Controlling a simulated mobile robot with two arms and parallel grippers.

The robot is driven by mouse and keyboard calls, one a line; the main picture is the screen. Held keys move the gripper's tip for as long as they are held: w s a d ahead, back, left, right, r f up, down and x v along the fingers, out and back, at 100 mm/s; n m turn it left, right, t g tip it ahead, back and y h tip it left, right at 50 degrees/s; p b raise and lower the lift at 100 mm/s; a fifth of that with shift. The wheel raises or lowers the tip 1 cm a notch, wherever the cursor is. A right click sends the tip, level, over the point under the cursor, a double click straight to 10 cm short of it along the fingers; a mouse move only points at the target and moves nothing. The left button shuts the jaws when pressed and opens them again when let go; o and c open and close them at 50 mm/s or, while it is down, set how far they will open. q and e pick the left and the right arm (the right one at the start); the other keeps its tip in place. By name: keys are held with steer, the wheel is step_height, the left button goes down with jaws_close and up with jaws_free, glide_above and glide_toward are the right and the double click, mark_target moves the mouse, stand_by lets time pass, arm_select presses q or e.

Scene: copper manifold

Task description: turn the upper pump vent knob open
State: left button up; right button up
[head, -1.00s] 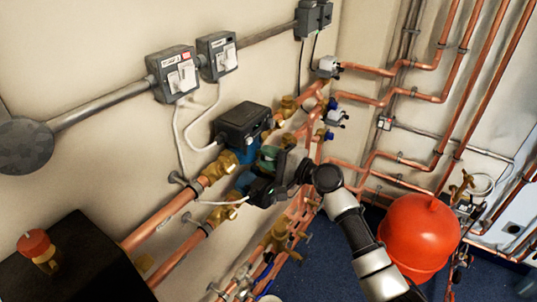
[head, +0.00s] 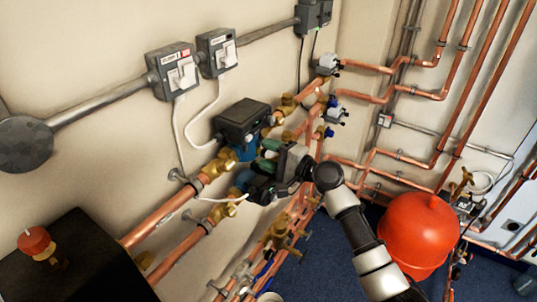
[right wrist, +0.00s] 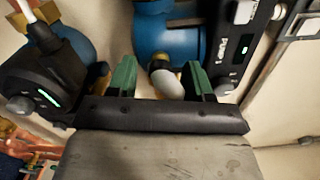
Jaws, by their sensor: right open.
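The upper pump has a black control box (head: 242,122) and a blue body (head: 245,152) on the wall pipe in the head view. The right wrist view shows its blue body (right wrist: 163,35) at the top. A small pale rounded knob (right wrist: 168,83) on a brass fitting sticks out of it, and I take this as the vent knob. My right gripper (head: 267,155) is open beside the upper pump. In the right wrist view its green fingers (right wrist: 160,68) stand either side of the knob, nearer on the right; contact cannot be told. My left gripper is out of view.
The lower pump (head: 261,189) sits close below my right gripper; its black head (right wrist: 45,95) fills the left of the wrist view. Copper pipes and brass valves crowd around. A red tank (head: 418,235) stands at the right; blue floor (head: 325,265) is open.

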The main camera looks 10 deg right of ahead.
steer(key=b+v, duration=0.3)
steer(key=v, duration=0.7)
steer(key=shift+s+d, duration=0.25)
steer(key=s+d+f+g+h, duration=0.15)
steer(key=f+h, duration=0.25)
steer(key=f, duration=1.2)
steer(key=s+d+f+g+h, duration=0.1)
steer(key=s+d+f+h, duration=0.2)
steer(key=f, duration=1.3)
steer(key=s+f+n+g+h, duration=0.4)
steer(key=s+f, duration=0.8)
steer(key=f, duration=0.4)
steer(key=s+f+n+g+h, duration=0.1)
steer(key=s+f+n, duration=0.4)
steer(key=s, duration=1)
steer(key=s+a+f+n+g+b, duration=0.1)
steer(key=s+f+n+g, duration=0.3)
steer(key=s+f, duration=0.5)
steer(key=s+n, duration=0.1)
steer(key=s, duration=0.6)
steer(key=shift+s+a+f+h, duration=0.2)
steer(key=shift+s+a+h, duration=0.1)
steer(key=shift+h, duration=0.1)
